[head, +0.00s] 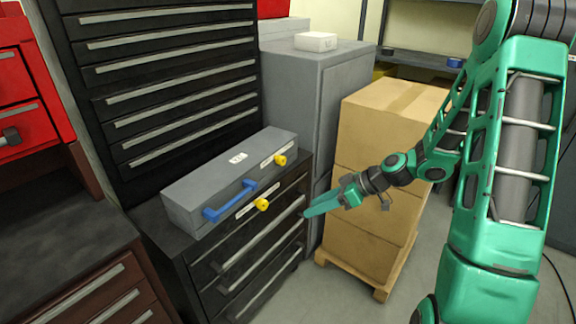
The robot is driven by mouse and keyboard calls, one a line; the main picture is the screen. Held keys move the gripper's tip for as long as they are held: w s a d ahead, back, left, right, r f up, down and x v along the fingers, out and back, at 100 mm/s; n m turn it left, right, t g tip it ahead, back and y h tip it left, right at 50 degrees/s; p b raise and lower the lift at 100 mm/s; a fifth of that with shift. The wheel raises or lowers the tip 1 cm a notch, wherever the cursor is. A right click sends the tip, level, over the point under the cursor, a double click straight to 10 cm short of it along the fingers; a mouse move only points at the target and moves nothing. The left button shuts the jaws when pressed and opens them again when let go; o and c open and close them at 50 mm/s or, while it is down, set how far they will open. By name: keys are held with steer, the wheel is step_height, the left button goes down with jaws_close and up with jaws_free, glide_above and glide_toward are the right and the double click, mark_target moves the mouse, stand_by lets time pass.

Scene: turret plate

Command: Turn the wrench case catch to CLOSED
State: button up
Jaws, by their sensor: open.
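A long grey case (225,170) lies on top of a low black drawer cabinet. Its front has a blue handle (230,203) and two yellow catches, a left one (262,204) and a right one (280,160). A pale label strip lies beside each catch; its text is too small to read. I cannot tell which way either catch is turned. My gripper (318,207) is open and empty, in front of the case and to the right of the left catch. It is apart from the case in the picture. Its fingers overlap, so the gap between them is hard to see.
The case stands on a black drawer cabinet (207,272) with long pull handles. Stacked cardboard boxes (365,235) on a pallet stand to the right, behind my gripper. A tall grey cabinet (325,90) is behind. Red drawers (20,90) are at the left.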

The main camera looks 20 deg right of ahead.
steer(key=w+r+t+y, duration=0.1)
steer(key=w+t+y, duration=0.25)
steer(key=w, duration=0.25)
steer(key=m+t, duration=0.1)
steer(key=t, duration=0.4)
glide_toward(284, 161)
steer(key=shift+h, duration=0.45)
steer(key=x, duration=0.8)
steer(key=shift+w+a+r, duration=0.1)
steer(key=shift+a, duration=0.1)
steer(key=c, duration=1.1)
